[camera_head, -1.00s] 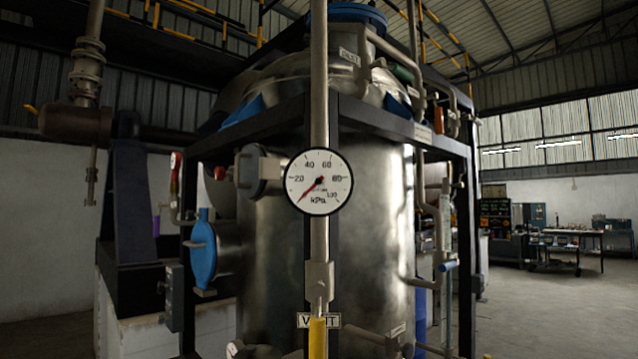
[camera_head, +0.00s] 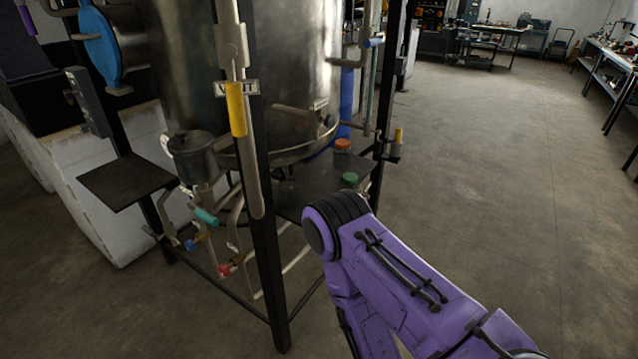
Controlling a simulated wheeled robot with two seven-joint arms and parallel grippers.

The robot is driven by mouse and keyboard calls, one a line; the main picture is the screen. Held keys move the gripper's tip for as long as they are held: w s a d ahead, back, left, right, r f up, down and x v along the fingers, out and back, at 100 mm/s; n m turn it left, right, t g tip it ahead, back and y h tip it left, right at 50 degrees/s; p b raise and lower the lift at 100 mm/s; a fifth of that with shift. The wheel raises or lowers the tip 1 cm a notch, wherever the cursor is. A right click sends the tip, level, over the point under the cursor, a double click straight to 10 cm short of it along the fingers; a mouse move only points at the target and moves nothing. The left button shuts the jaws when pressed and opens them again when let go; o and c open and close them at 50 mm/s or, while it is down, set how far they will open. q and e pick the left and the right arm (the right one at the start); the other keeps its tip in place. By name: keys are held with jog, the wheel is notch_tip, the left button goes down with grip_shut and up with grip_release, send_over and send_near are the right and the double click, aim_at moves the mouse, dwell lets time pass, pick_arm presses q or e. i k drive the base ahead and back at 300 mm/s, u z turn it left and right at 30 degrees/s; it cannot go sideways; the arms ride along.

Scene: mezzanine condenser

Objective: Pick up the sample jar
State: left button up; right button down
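Two small capped things that look like jars stand on a dark shelf (camera_head: 300,192) at the base of the steel vessel (camera_head: 270,60). One has an orange lid (camera_head: 342,145) and stands farther back. The other has a green lid (camera_head: 349,180) and stands nearer, just behind my purple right arm, which partly hides it. I cannot tell which is the sample jar. My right arm comes in from the lower right with its bent joint in front of the shelf's right end. Its gripper is not visible.
A black frame post (camera_head: 258,200) with a pipe and yellow-sleeved handle (camera_head: 236,108) stands left of the shelf. Another post (camera_head: 390,90) stands at its right. A dark side plate (camera_head: 126,182) and valves with coloured handles are at left. The floor (camera_head: 500,170) at right is clear.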

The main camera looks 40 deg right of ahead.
aim_at(287, 186)
jog(key=z, duration=0.2)
jog(key=k, duration=0.35)
jog(key=z, duration=0.6)
jog(key=i, duration=0.5)
jog(key=z, duration=0.3)
jog(key=k, duration=0.4)
jog(key=z, duration=1)
jog(key=k, duration=0.9)
jog(key=z, duration=0.75)
jog(key=i, duration=1.9)
jog(key=u, duration=0.55)
jog(key=i, duration=1.2)
jog(key=u, duration=1.65)
jog(key=i, duration=0.9)
jog(key=u, duration=0.95)
